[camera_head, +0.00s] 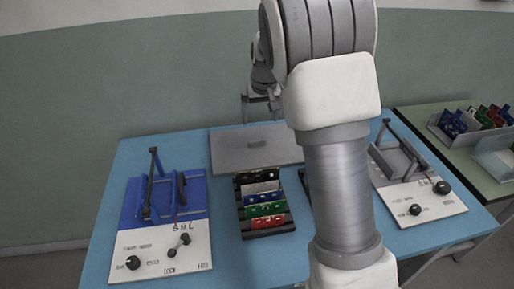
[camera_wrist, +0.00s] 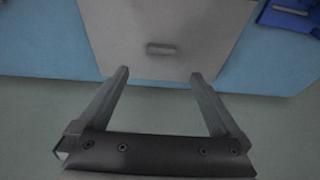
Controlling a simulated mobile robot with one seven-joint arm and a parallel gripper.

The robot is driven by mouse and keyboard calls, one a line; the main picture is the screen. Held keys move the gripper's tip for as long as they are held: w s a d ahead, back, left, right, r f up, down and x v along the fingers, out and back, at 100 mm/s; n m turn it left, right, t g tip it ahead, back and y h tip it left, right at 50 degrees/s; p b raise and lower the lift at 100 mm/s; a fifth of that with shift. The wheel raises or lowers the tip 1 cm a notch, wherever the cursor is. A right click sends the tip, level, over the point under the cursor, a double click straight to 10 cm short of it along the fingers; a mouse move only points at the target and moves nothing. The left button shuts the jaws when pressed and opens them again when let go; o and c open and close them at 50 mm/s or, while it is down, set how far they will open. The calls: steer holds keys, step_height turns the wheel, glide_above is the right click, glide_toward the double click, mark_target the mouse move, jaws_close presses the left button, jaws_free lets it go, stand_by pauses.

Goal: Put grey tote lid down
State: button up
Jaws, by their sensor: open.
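The grey tote lid (camera_head: 235,158) is a flat grey panel with a small raised handle. It lies flat at the back middle of the blue table, its right part hidden behind my arm. In the wrist view the lid (camera_wrist: 125,25) fills the upper middle, with its handle (camera_wrist: 173,48) near the centre. My gripper (camera_wrist: 159,75) is open, with nothing between its fingers. Its tips appear over the lid's edge region, apart from the handle. In the head view my gripper (camera_head: 260,110) shows small, above the table's back edge and the lid.
A dark rack (camera_head: 246,229) with coloured cards stands in front of the lid. A blue fixture (camera_head: 130,210) with knobs is at left, a grey fixture (camera_head: 440,207) at right. A green side table (camera_head: 495,187) holds a bin of coloured parts.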

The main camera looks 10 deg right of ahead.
mark_target(257, 140)
steer(key=b+x, duration=0.3)
steer(key=x, duration=0.8)
steer(key=shift+w+a+f, duration=0.1)
steer(key=shift+w+f, duration=0.05)
steer(key=shift+f, duration=0.25)
steer(key=shift+r, duration=0.1)
jaws_close()
